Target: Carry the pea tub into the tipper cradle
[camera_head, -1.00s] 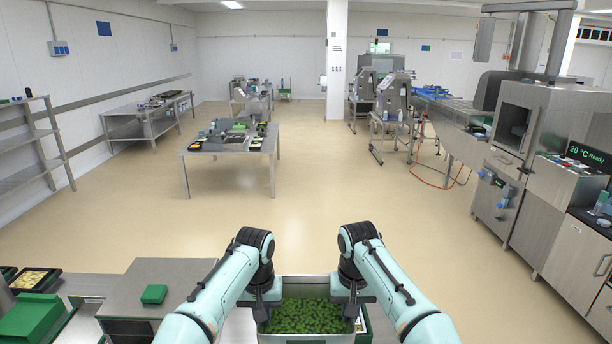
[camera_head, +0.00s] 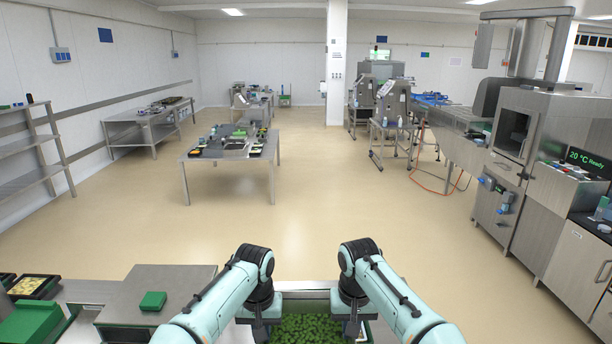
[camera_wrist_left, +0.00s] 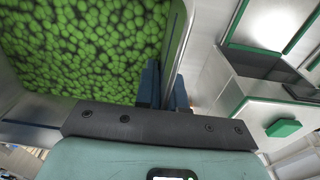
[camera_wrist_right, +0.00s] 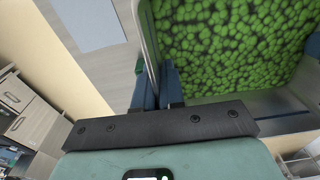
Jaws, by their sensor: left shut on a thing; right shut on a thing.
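The pea tub is a grey metal tub full of green peas (camera_head: 308,329), at the bottom middle of the head view, its lower part cut off by the frame. My left gripper (camera_head: 268,318) is shut on its left wall, and my right gripper (camera_head: 350,320) on its right wall. In the left wrist view the blue fingers (camera_wrist_left: 166,92) pinch the tub wall (camera_wrist_left: 172,45) with peas beside it. In the right wrist view the fingers (camera_wrist_right: 160,90) pinch the opposite wall (camera_wrist_right: 148,40). The tub looks about level. I cannot make out the tipper cradle.
A steel cabinet (camera_head: 130,296) with a green block (camera_head: 153,301) on it stands left of my left arm. Food trays (camera_head: 34,284) and a green box (camera_head: 30,320) lie further left. Open floor (camera_head: 310,215) lies ahead, with a table (camera_head: 235,150) beyond. The sealing machine (camera_head: 510,150) is at right.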

